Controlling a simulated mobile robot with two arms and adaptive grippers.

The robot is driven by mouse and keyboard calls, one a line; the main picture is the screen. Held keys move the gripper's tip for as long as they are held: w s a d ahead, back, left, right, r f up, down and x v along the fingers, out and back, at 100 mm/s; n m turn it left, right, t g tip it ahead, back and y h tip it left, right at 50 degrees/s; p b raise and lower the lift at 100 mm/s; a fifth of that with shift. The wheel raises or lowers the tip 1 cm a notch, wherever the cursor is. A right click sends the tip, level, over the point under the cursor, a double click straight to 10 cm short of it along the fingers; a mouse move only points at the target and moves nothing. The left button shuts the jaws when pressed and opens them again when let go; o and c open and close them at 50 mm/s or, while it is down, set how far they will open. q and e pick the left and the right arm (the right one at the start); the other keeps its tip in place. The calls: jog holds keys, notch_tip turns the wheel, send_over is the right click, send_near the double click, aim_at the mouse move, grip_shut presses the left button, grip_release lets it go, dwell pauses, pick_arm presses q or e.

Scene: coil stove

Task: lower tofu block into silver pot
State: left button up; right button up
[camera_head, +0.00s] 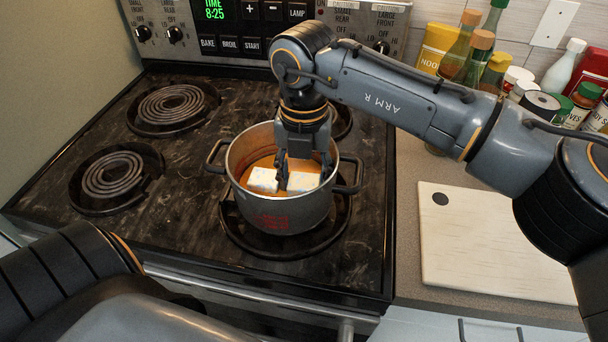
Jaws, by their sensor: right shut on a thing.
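The silver pot (275,213) stands on the front right burner with orange-red liquid inside. Two white tofu blocks show in the pot, a left one (263,180) and a right one (303,181), both at about the liquid's level. My right gripper (283,183) points straight down into the pot, its fingers between these blocks in the picture. It is shut on a tofu block; its dark fingers hide the contact, so I cannot tell which piece it grips. My left arm shows at the lower left, but its gripper is out of view.
Two bare coil burners (172,104) (113,175) lie on the left of the stove. A pale cutting board (485,245) lies on the right counter. Bottles and jars (470,50) crowd the counter's back right, behind my right arm.

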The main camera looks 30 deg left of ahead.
jog(key=o, duration=1.2)
jog(key=shift+o, duration=0.2)
jog(key=shift+r, duration=0.1)
